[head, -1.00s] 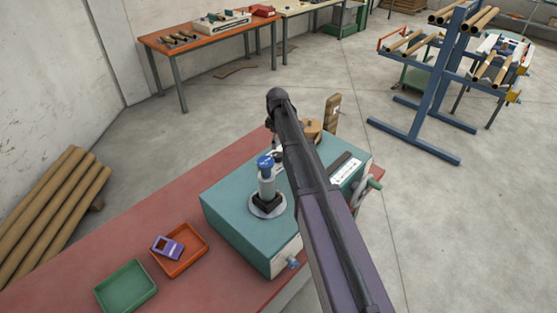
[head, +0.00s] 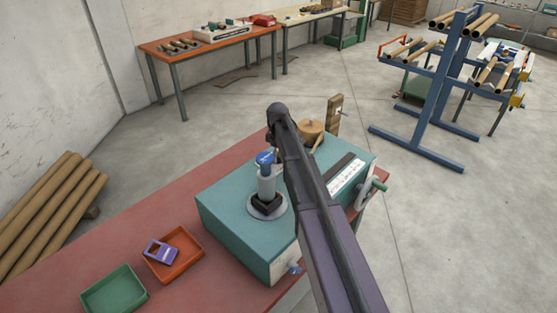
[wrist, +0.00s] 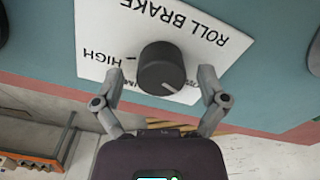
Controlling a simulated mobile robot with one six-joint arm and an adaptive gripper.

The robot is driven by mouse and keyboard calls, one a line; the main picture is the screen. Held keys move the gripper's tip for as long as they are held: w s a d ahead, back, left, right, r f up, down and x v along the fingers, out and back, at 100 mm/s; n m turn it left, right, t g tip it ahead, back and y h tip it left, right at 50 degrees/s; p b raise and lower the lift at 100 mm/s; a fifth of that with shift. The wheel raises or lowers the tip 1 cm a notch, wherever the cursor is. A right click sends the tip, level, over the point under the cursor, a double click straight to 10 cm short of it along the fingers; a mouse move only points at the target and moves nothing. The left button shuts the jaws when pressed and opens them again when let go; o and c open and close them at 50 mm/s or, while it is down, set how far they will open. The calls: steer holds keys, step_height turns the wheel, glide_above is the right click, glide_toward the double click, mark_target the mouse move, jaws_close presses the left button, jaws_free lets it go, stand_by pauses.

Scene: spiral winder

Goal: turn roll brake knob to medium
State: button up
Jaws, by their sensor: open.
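The roll brake knob (wrist: 165,68) is a dark round knob on a white label plate (wrist: 100,30), seen upside down in the wrist view. A pale pointer line on the knob points down and to the right. "HIGH" shows left of the knob; another label at the lower right is partly hidden by the right finger. My gripper (wrist: 160,80) is open, with one finger on each side of the knob's lower part and gaps on both sides. In the head view I cannot pick out the knob or the fingers; my arm blocks part of the machine.
The teal machine (head: 225,225) stands on a red bench (head: 130,240). A white cylinder with a blue top (head: 266,182) rises from it, left of my arm. An orange tray (head: 190,262) and a green tray (head: 115,292) lie at the left. A blue rack (head: 440,90) stands beyond.

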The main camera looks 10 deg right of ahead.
steer(key=shift+f, duration=0.25)
steer(key=c, duration=1.1)
steer(key=shift+c, duration=0.2)
